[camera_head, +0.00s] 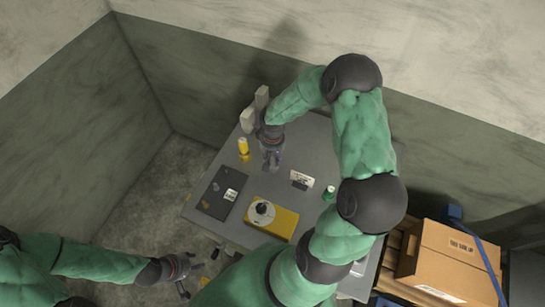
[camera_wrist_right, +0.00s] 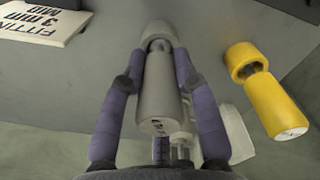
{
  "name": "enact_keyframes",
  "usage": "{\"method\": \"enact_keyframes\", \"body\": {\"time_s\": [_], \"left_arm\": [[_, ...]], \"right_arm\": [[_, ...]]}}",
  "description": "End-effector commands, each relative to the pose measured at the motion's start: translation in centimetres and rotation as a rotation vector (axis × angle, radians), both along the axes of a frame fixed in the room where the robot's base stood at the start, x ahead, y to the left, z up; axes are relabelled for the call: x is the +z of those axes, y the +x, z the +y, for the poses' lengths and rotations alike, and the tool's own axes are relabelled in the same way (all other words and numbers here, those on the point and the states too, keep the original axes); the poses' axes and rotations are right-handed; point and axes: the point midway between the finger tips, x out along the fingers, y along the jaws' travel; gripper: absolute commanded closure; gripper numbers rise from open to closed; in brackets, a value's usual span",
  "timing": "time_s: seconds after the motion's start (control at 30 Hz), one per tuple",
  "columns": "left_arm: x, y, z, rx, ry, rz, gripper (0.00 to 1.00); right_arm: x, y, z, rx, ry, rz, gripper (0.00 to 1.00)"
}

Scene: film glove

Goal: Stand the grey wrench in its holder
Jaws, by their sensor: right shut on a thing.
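My right gripper (camera_wrist_right: 160,105) is shut on the grey wrench (camera_wrist_right: 158,100), a grey cylinder whose handle lies between the fingers in the right wrist view. A light grey ring-shaped piece (camera_wrist_right: 160,34) shows at its far end; I cannot tell whether this is the holder or part of the wrench. In the head view the right gripper (camera_head: 271,160) is low over the back left of the table, and the wrench is hardly distinguishable there. My left gripper (camera_head: 190,279) is open and empty, off the table's front left.
A dark flat board (camera_head: 219,192), a yellow box (camera_head: 283,221), a labelled sign (camera_head: 301,180) and a green item (camera_head: 329,193) are on the table. A cardboard box (camera_head: 447,263) is at right.

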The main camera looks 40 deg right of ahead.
Motion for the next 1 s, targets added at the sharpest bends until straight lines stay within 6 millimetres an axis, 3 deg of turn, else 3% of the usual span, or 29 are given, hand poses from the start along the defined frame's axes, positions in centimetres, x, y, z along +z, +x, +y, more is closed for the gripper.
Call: {"method": "enact_keyframes", "body": {"time_s": [0.17,0.2,0.27,0.3,0.67,0.87,1.0], "left_arm": [[-0.5,0.0,0.0,0.000,0.000,0.000,0.60],[-0.4,0.0,0.0,0.000,0.000,0.000,0.60],[-0.4,0.0,0.0,0.000,0.000,0.000,0.60],[-0.4,0.0,0.0,0.000,0.000,0.000,0.60],[-0.4,0.0,0.0,0.000,0.000,0.000,0.60],[-0.4,0.0,0.0,0.000,0.000,0.000,0.60],[-0.4,0.0,0.0,0.000,0.000,0.000,0.60]], "right_arm": [[-0.5,0.0,0.0,0.000,0.000,-0.001,1.00],[-0.4,0.0,0.0,0.000,0.000,-0.001,0.61],[-0.3,0.0,0.0,0.000,0.000,-0.001,0.44],[-0.3,0.0,0.0,0.000,0.000,-0.001,0.42],[-0.1,0.0,0.0,0.000,0.000,-0.001,0.42],[2.5,0.1,-0.1,-0.001,-0.002,-0.004,0.42],[5.4,0.2,0.0,0.000,-0.002,-0.006,0.42]]}}
